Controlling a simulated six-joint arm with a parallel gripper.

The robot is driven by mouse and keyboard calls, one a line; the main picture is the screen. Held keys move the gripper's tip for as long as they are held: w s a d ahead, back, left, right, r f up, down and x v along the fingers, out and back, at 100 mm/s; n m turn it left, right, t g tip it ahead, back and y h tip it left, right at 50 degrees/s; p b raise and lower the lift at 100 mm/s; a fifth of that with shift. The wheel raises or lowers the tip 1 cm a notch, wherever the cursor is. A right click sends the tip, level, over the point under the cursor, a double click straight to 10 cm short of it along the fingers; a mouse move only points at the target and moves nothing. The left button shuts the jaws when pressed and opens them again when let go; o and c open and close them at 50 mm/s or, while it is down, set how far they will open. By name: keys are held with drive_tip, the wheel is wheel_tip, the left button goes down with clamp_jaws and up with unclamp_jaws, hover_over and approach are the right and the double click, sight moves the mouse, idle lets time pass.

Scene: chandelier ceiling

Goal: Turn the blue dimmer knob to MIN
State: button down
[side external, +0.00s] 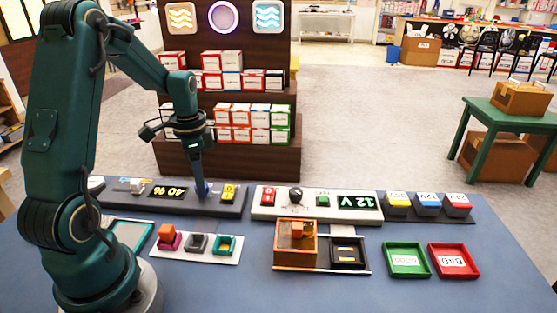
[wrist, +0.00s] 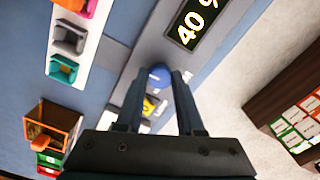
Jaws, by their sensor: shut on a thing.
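The blue dimmer knob (side external: 204,189) is on the dark grey panel (side external: 228,208) at the left of the table, between the display and a yellow block. The display (side external: 168,192) reads 40 %. My gripper (side external: 200,177) points down onto the knob. In the wrist view my gripper (wrist: 160,82) has one finger on each side of the blue knob (wrist: 160,74), shut on it. The fingers hide part of the knob, and I cannot read a MIN mark.
A white panel (side external: 262,212) with a black knob and a 12 V display stands to the right. A white strip (side external: 170,252) with coloured holders, a wooden box (side external: 296,243), a green tray (side external: 407,274) and a red tray (side external: 452,275) lie in front.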

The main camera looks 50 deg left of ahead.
drive_tip(key=n, duration=0.4)
drive_tip(key=shift+n, duration=0.3)
drive_tip(key=n, duration=0.3)
drive_tip(key=shift+n, duration=0.3)
drive_tip(key=n, duration=0.4)
drive_tip(key=shift+d, duration=0.1)
drive_tip(key=shift+n, duration=2.2)
drive_tip(key=c, duration=0.5)
unclamp_jaws()
drive_tip(key=shift+r, duration=2.6)
